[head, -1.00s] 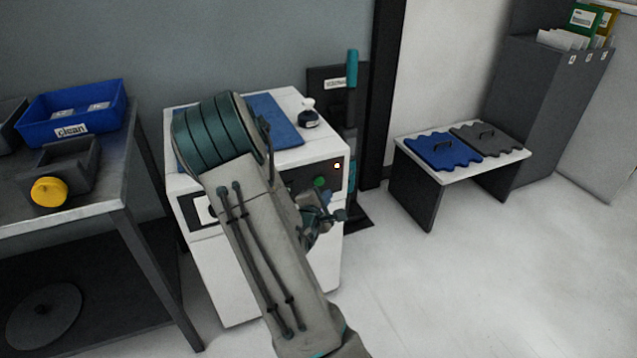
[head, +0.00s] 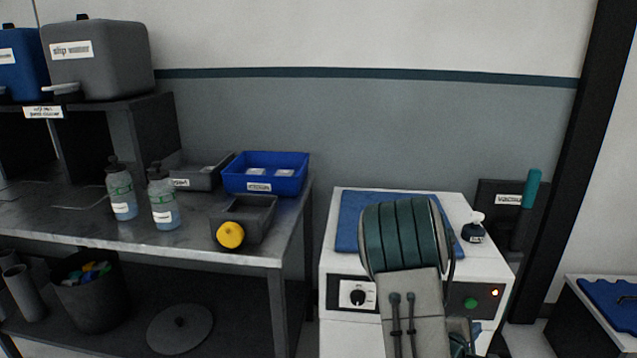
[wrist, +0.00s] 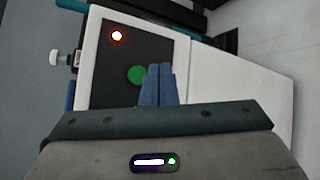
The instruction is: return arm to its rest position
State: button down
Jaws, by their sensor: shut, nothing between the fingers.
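My gripper (wrist: 160,72) shows in the wrist view with its two blue fingers together and nothing between them. It is in front of the control panel of the white machine (wrist: 225,80), close to the green button (wrist: 136,75); I cannot tell the exact gap. In the head view my arm (head: 405,245) is folded in front of the same machine (head: 335,225). The green button (head: 471,303) shows to the right of my arm, and a dark knob (head: 358,298) to the left.
A metal table (head: 275,255) on the left holds bins and spray bottles. A teal-handled tool (head: 531,190) stands right of the machine. A low stand (head: 580,310) is at the right edge.

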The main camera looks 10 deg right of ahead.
jog(key=a+r+m+y+p, duration=0.7)
jog(key=a+r+y+p, duration=0.4)
jog(key=a+r, duration=0.75)
jog(key=s+a+r+m+g+p, duration=0.1)
jog(key=s+a+r+p, duration=0.2)
jog(key=s+r, duration=0.2)
jog(key=s+a+r+m+g+y+p, duration=0.1)
jog(key=s+a+r+m+g+p, duration=0.1)
jog(key=s+r, duration=0.4)
jog(key=s+a+r+m+g+p, duration=0.2)
jog(key=s+a+r+p, duration=0.2)
jog(key=s+r+p, duration=0.1)
jog(key=shift+s+r, duration=0.7)
jog(key=shift+s, duration=0.15)
jog(key=shift+a, duration=0.1)
dwell(1.3)
